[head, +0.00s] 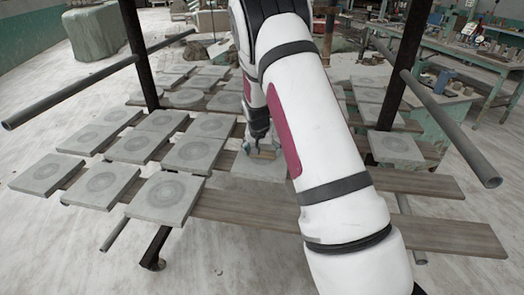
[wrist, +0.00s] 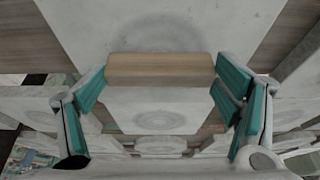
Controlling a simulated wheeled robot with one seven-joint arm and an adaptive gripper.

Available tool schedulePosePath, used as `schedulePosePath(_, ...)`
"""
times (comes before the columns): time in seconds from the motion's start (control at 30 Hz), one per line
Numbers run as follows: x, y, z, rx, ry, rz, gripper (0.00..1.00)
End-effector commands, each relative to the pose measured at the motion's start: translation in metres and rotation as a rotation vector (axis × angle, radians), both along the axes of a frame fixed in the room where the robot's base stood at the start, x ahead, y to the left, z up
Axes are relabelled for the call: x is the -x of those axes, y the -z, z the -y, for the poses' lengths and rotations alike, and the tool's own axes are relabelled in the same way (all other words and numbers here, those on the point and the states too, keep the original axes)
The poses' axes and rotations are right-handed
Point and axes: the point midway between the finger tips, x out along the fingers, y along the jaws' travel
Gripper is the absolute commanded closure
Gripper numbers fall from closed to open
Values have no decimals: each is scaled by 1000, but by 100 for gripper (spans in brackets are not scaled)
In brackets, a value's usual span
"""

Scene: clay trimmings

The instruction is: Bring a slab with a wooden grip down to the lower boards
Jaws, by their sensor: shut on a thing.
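The slab (head: 252,170) with a wooden grip (head: 264,154) is grey and square, partly hidden behind my arm in the head view. My gripper (head: 258,147) is at the grip. In the wrist view the pale wooden grip (wrist: 160,69) lies between the teal finger pads, and the slab (wrist: 85,25) with its round mark fills the top. My gripper is shut on the grip. Whether the slab touches the boards beneath it cannot be told. The lower boards, brown planks (head: 450,238), run across the front of the rack, with bare lengths at the right.
Several grey slabs with round marks (head: 165,196) fill the left of the boards, and one (head: 394,147) lies at the right. Dark posts (head: 141,50) and grey pipes (head: 75,95) frame the rack. A cluttered workbench (head: 470,50) stands at the back right.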

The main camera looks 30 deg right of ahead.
Motion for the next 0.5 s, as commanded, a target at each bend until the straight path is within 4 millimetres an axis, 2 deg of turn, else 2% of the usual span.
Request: schedulePosePath(0.5, -1, 3, 0, 0, 0, 4, 50)
